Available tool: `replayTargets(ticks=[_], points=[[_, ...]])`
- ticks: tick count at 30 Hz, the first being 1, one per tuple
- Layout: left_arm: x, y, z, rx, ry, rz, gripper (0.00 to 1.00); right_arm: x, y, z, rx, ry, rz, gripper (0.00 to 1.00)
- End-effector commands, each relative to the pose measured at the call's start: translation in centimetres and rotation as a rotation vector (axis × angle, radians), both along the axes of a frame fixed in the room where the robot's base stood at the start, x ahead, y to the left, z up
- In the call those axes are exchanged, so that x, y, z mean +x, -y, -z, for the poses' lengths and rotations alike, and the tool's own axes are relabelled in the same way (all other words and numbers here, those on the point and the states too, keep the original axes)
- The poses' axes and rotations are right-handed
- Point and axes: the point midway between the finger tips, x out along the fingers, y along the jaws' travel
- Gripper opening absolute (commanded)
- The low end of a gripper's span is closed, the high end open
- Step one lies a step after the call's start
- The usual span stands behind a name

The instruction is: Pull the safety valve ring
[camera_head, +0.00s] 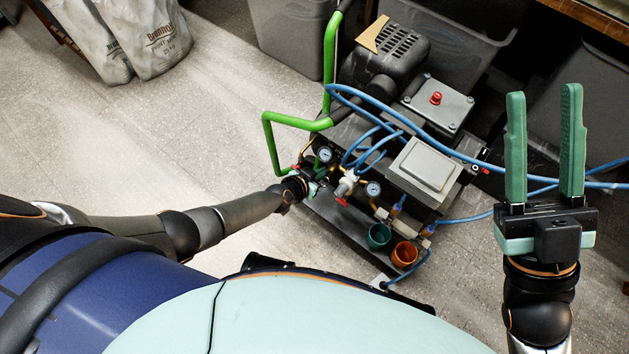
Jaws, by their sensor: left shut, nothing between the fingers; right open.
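An air compressor (365,222) with gauges, fittings and blue hoses stands on the floor in front of me. My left gripper (313,184) is at the fittings on its left side, close to a pressure gauge (325,155). Its fingers are shut, and I see nothing held between them. The safety valve ring cannot be made out; it is too small or hidden near my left gripper. My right gripper (544,150) is raised at the right, open and empty, with its green fingers pointing up, apart from the compressor.
A green handle pipe (329,70) bends around the compressor's left side. Blue hoses (445,152) cross over it and run right, passing by my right gripper. Grey bins (290,38) stand behind. Bags (150,38) stand at the upper left. The floor at left is clear.

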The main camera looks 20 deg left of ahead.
Motion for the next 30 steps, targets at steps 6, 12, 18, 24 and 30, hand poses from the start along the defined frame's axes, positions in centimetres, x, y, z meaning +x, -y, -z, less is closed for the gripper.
replayTargets(ticks=[6, 12, 18, 24, 30], points=[[1.2, 0.3, 2.3, 0.002, -0.003, 0.001, 0.00, 0.1, -0.4, 3.0, -0.025, -0.005, 0.010, 0.42], [-0.8, -0.4, 3.4, 0.001, -0.001, 0.001, 0.00, 0.2, -0.4, 3.6, -0.033, -0.008, 0.013, 0.42], [-1.4, -0.5, 3.6, 0.000, 0.001, -0.001, 0.00, 0.2, -0.5, 3.8, -0.034, -0.011, 0.014, 0.42], [-1.4, -0.5, 3.6, 0.000, 0.001, -0.001, 0.00, 0.2, -0.5, 3.7, -0.032, -0.012, 0.013, 0.42], [-2.8, -0.7, 3.6, 0.002, -0.004, -0.001, 0.00, 0.2, -0.4, 3.1, -0.024, -0.014, 0.013, 0.42]])
